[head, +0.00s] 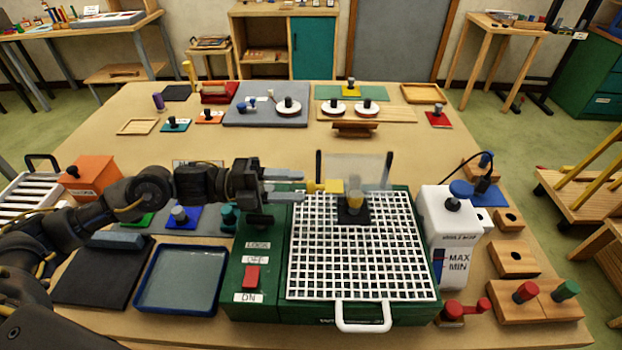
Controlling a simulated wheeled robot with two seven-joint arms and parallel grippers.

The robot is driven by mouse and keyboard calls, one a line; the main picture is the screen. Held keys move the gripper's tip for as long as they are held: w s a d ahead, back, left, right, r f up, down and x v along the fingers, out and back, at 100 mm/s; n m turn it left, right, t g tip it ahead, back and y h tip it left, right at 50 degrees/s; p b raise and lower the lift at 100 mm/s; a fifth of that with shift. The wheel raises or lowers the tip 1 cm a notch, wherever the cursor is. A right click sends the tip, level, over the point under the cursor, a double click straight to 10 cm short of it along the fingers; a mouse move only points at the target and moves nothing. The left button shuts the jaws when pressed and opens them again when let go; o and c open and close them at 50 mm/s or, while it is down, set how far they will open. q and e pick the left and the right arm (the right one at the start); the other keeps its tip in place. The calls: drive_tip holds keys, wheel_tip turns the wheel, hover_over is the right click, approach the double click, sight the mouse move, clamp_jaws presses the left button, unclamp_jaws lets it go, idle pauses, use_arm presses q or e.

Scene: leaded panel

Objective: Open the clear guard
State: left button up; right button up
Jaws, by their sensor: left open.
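The clear guard (355,170) is a see-through pane between two dark uprights at the back of the green machine (262,290). It appears raised steeply above the white grid top (362,270). A yellow tab (326,186) shows by its lower left edge; whether they are joined is hard to tell. My left gripper (302,185) comes in from the left over the machine's back left part. Its two grey fingers are apart and empty, with their tips just left of the yellow tab. My right gripper is not in view.
A white tank (448,230) stands close on the right. A blue tray (180,310) lies left.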

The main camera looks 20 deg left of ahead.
sight(310, 187)
use_arm(q)
drive_tip(key=shift+p+x, duration=0.55)
drive_tip(key=shift+x, duration=1.5)
drive_tip(key=shift+c, duration=0.4)
clamp_jaws()
